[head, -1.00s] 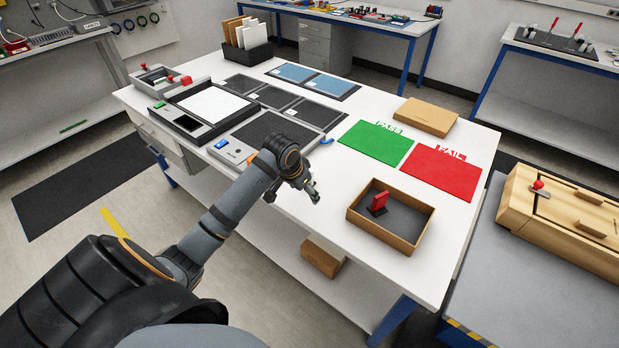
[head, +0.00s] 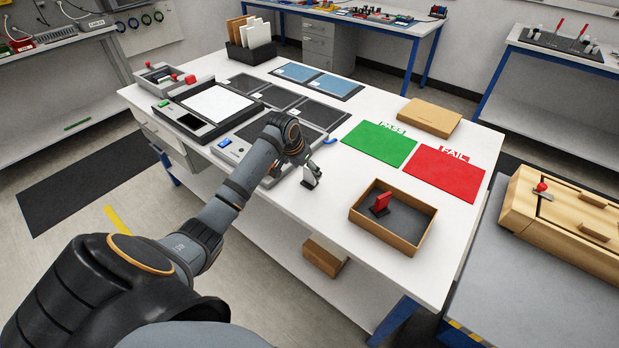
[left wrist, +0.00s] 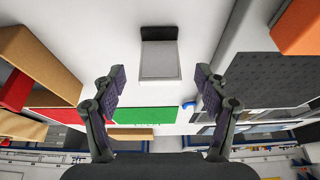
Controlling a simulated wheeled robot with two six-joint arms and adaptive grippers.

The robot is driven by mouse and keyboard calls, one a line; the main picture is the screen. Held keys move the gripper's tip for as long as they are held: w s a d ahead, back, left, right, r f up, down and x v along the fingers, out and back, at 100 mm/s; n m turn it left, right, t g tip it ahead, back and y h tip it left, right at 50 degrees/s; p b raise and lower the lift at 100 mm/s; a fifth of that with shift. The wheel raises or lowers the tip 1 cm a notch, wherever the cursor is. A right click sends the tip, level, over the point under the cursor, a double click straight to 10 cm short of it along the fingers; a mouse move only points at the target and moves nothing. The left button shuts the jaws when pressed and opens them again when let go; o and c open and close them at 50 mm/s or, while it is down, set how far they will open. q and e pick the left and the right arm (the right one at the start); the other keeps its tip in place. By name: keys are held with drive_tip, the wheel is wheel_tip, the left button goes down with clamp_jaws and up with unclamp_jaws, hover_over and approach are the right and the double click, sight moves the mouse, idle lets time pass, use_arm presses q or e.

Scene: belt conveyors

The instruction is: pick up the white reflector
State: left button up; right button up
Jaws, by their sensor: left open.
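The white reflector (left wrist: 160,62), a pale upright plate with a dark base, shows in the left wrist view between and beyond my open fingertips. It stands on the white table and looks untouched. In the head view the reflector (head: 312,176) is small and partly hidden by my left gripper (head: 304,165), which is at it near the table's front edge. My left gripper (left wrist: 160,74) is open, with one finger on each side of the reflector in the picture. My right gripper is in neither view.
A brown open box (head: 420,242) holding a red reflector (head: 381,203) stands to the right. The green PASS mat (head: 378,144) and red FAIL mat (head: 446,172) lie behind it. Dark trays and a light panel device (head: 216,103) fill the table's left.

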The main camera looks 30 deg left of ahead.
sight(308, 170)
use_arm(q)
drive_tip(key=x, duration=0.4)
drive_tip(key=shift+w+f, duration=0.1)
drive_tip(key=shift+f, duration=0.15)
drive_tip(key=c, duration=1.2)
drive_tip(key=shift+c, duration=0.2)
drive_tip(key=shift+r, duration=0.6)
drive_tip(key=s+d+r+b, duration=0.1)
drive_tip(key=s+d+r, duration=0.7)
drive_tip(key=s+r, duration=0.3)
drive_tip(key=shift+s+d+r, duration=0.2)
drive_tip(key=shift+r, duration=0.25)
